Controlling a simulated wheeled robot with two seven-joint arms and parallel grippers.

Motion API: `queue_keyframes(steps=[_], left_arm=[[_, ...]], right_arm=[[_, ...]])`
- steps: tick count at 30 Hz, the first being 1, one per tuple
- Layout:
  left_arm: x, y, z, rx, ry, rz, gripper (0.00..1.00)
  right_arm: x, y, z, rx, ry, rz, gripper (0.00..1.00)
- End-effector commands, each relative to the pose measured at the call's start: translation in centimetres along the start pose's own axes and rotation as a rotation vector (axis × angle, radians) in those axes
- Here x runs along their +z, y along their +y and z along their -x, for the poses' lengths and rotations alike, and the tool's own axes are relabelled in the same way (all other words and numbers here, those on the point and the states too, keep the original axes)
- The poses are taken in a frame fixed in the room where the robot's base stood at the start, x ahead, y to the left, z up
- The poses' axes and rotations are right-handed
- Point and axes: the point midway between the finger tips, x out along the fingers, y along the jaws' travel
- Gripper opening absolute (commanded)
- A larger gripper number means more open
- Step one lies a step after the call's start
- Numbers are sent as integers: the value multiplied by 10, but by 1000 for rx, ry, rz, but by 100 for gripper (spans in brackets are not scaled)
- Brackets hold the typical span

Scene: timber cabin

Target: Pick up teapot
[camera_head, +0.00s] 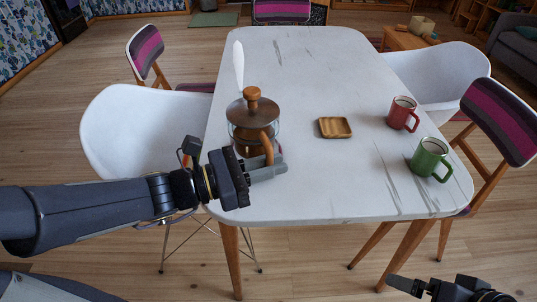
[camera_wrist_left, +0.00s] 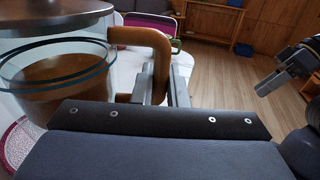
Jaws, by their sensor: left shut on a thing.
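The teapot (camera_head: 252,122) has a clear glass body with brown contents, a wooden knob on its lid and an orange-brown handle. It is upright at the left side of the white table (camera_head: 310,75); I cannot tell whether its base touches the top. In the left wrist view the teapot (camera_wrist_left: 60,75) fills the left side, its handle (camera_wrist_left: 150,38) running down between the fingers. My left gripper (camera_head: 268,168) is shut on the handle. My right gripper (camera_head: 405,286) is low at the bottom right, away from the table; its finger gap is unclear.
A small wooden tray (camera_head: 334,135) lies right of the teapot. A red mug (camera_head: 401,114) and a green mug (camera_head: 428,158) stand farther right. A slender white object (camera_head: 238,68) rises behind the teapot. White chairs (camera_head: 130,140) flank the table; its far middle is clear.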

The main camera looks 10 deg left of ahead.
Motion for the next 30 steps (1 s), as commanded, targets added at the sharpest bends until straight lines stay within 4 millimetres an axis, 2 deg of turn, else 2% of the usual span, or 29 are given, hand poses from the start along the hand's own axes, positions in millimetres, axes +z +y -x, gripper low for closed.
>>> queue_keyframes(steps=[3,13,24,30], left_arm=[[9,-12,3,-1,-3,-6,0],[19,-35,10,-1,-3,-5,0],[22,-45,13,0,-3,-4,0],[14,-44,10,1,-4,-8,0]], right_arm=[[-2,-2,4,0,0,0,100],[-5,-5,10,0,0,0,100],[-6,-6,13,0,0,0,100],[-2,-2,4,0,0,0,100]])
